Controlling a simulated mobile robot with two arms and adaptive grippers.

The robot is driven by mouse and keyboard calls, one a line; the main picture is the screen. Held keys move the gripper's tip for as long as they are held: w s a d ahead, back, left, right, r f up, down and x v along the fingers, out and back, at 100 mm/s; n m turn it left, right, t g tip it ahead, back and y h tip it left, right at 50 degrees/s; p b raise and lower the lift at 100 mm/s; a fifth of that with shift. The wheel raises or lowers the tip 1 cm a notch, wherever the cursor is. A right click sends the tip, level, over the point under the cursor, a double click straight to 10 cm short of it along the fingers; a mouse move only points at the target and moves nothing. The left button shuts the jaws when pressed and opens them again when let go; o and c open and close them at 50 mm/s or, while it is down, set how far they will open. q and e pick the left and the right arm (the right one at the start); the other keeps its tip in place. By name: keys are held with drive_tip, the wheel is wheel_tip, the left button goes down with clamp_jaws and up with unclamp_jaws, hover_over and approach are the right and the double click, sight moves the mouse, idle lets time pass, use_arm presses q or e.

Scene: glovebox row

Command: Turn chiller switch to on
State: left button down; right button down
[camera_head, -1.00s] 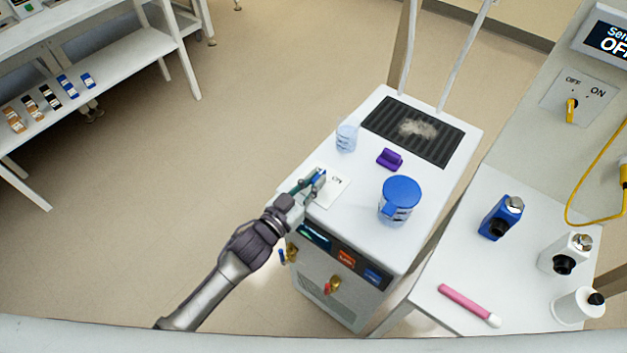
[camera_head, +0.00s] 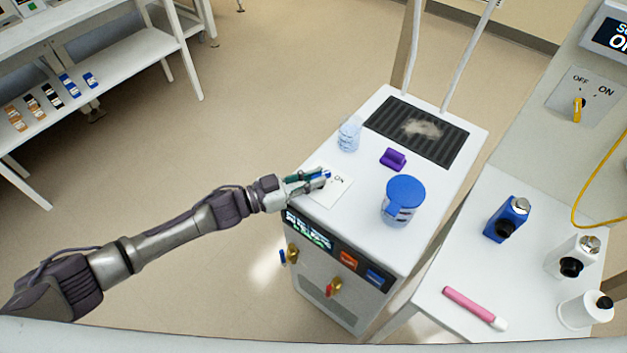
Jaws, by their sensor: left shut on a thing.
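The chiller (camera_head: 350,230) is a white box with a dark front panel in the middle of the view. Its switch plate (camera_head: 338,193) lies on the top near the left edge, with "ON" readable at its right end. My left gripper (camera_head: 325,175) is over the plate, shut on the chiller switch, and its fingers hide most of the switch. The display (camera_head: 308,229) on the front panel is lit with pale text too small to read. My right gripper is not in view.
A blue-lidded jar (camera_head: 401,203), a purple block (camera_head: 393,159) and a clear beaker (camera_head: 349,134) stand on the chiller top. A dusty dark grille (camera_head: 417,130) is behind them. The right-hand table (camera_head: 450,265) holds bottles and a pink marker (camera_head: 474,307).

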use_arm(q)
drive_tip(key=shift+g, duration=0.3)
drive_tip(key=c, duration=1.2)
unclamp_jaws()
drive_tip(key=shift+a, duration=0.1)
drive_tip(key=v, duration=1.1)
drive_tip(key=shift+a, duration=0.4)
drive_tip(key=shift+s+f, duration=0.1)
drive_tip(key=shift+s, duration=0.05)
